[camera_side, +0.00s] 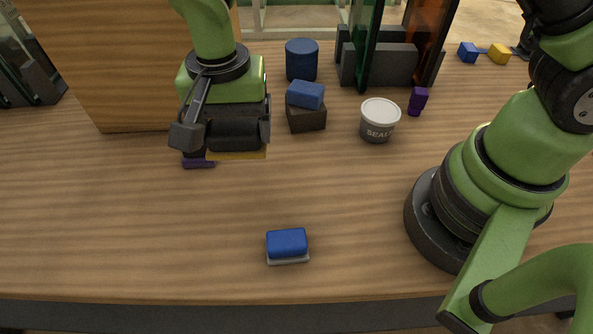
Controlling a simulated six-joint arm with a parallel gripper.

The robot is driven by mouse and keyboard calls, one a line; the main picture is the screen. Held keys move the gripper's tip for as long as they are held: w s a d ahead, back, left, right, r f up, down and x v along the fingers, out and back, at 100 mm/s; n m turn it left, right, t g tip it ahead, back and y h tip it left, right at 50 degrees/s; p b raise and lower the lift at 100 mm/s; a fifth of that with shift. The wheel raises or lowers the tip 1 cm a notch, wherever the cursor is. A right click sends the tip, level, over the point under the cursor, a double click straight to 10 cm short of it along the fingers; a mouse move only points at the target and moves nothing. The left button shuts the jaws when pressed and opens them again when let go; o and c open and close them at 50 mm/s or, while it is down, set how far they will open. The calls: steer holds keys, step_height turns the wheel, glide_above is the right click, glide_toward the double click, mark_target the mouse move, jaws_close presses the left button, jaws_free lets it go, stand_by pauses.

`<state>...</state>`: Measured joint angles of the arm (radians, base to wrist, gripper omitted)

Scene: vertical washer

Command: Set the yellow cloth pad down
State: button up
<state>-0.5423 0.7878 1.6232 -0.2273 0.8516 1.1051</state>
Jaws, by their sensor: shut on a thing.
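The yellow cloth pad (238,156) shows as a thin yellow strip under my gripper, at the left centre of the table. My gripper (222,142) points down and is shut on the pad. Its body hides most of the pad. I cannot tell whether the pad touches the table or is just above it.
A purple block (198,162) lies at my gripper's left, partly hidden. A blue block (305,94) sits on a dark block (306,119). A white-lidded tub (379,120), blue cylinder (301,60) and glass panels in a rack (378,62) stand behind. A blue-topped sponge (287,244) lies in front.

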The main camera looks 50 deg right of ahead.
steer(key=s+d, duration=0.4)
steer(key=d, duration=0.3)
glide_above(297, 174)
step_height(297, 174, down, 5)
steer(key=shift+f, duration=2.4)
steer(key=shift+f, duration=0.1)
steer(key=o, duration=0.8)
